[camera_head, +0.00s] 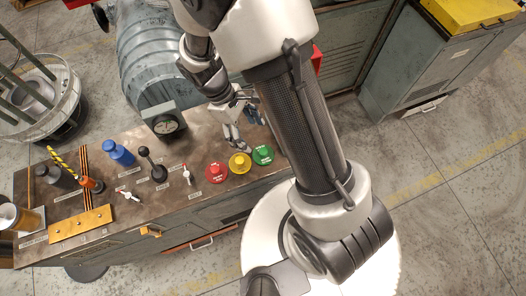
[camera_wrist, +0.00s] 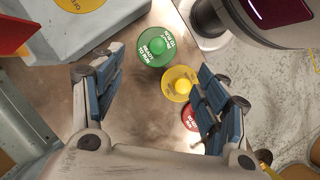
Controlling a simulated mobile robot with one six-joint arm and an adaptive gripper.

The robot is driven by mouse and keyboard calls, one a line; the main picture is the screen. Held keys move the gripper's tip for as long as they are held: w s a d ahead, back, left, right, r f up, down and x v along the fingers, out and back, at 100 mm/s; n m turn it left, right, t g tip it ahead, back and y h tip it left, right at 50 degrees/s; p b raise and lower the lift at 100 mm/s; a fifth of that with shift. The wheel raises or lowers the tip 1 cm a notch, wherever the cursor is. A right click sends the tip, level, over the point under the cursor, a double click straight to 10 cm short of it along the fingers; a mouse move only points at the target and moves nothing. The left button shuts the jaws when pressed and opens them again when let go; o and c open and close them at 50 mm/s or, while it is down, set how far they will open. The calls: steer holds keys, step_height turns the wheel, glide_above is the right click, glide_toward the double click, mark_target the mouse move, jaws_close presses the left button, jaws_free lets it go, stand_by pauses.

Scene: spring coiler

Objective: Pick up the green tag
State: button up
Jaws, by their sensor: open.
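The green tag (camera_head: 263,155) is a round disc with a raised green knob and white lettering. It lies flat on the brown bench top (camera_head: 205,143), at the right end of a row of tags. In the wrist view the green tag (camera_wrist: 155,47) shows whole, above and between my two blue-padded fingers. My gripper (camera_head: 244,130) is open and empty, above the bench, behind and a little left of the green tag. In the wrist view my gripper (camera_wrist: 148,88) has its fingers wide apart, with bare bench between them.
A yellow tag (camera_head: 240,163) sits beside the green one, and a red tag (camera_head: 215,173) lies further left. A gauge (camera_head: 166,125) and large grey cylinder (camera_head: 160,55) stand behind.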

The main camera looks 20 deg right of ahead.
mark_target(264, 151)
steer(key=b+x, duration=0.1)
steer(key=x, duration=0.5)
steer(key=shift+f+b, duration=0.15)
steer(key=shift+b, duration=0.25)
steer(key=b+x, duration=0.2)
steer(key=x, duration=0.3)
steer(key=shift+d+b, duration=0.25)
steer(key=shift+b, duration=0.1)
steer(key=shift+c, duration=0.5)
steer(key=c, duration=0.7)
steer(key=shift+c, duration=0.2)
